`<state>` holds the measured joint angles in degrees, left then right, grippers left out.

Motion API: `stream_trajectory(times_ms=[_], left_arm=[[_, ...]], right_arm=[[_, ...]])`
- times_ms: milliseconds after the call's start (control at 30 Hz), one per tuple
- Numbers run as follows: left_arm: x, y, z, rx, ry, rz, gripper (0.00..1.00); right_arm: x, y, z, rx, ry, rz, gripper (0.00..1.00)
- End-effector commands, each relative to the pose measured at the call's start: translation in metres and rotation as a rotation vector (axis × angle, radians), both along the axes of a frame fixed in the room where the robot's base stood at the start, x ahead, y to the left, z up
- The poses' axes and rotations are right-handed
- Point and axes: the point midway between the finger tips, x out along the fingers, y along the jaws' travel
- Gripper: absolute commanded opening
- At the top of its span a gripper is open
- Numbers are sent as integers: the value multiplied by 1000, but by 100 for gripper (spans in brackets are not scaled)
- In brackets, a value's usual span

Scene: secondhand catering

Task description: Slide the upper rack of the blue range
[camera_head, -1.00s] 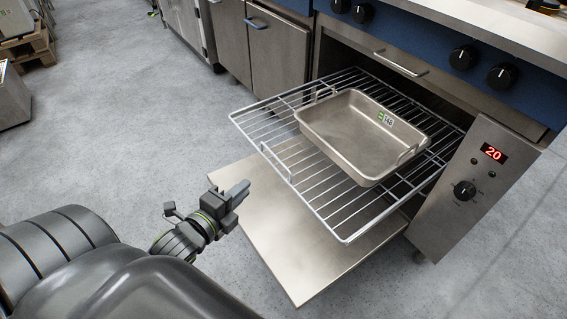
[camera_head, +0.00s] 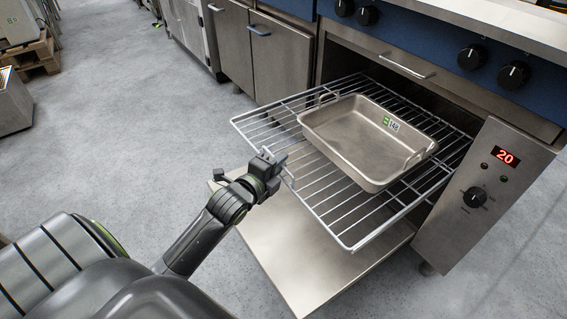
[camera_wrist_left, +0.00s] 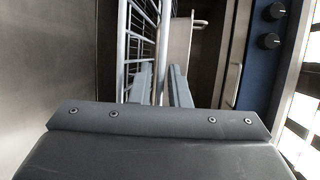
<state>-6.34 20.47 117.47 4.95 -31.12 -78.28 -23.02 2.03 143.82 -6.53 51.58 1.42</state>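The upper rack (camera_head: 345,228) is a chrome wire shelf standing far out of the open oven of the blue range (camera_head: 432,40). A steel roasting pan (camera_head: 350,155) with a green and white label sits on it. My left gripper (camera_head: 272,160) is at the rack's front edge, by its raised front handle, which it partly hides. In the left wrist view, the two fingers (camera_wrist_left: 160,80) are apart, with a rack bar (camera_wrist_left: 162,55) between them; contact is unclear. My right gripper is out of view.
The oven door (camera_head: 310,265) hangs open beneath the rack. A control panel (camera_head: 475,195) reading 20 stands right of the oven. Steel cupboards (camera_head: 275,60) are to the left.

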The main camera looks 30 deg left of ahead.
Motion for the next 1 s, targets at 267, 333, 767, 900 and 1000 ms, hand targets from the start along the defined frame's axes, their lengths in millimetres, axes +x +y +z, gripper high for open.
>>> stream_trajectory(times_ms=[267, 333, 767, 900, 1000], left_arm=[[21, 0, -4, 0, 0, 0, 16], [22, 0, -4, 0, 0, 0, 16], [22, 0, -4, 0, 1, 0, 0], [22, 0, -4, 0, 1, 0, 0], [22, 0, -4, 0, 1, 0, 0]], right_arm=[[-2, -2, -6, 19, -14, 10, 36], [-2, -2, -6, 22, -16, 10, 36], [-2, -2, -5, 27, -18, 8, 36], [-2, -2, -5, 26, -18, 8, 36], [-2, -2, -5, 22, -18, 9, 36]])
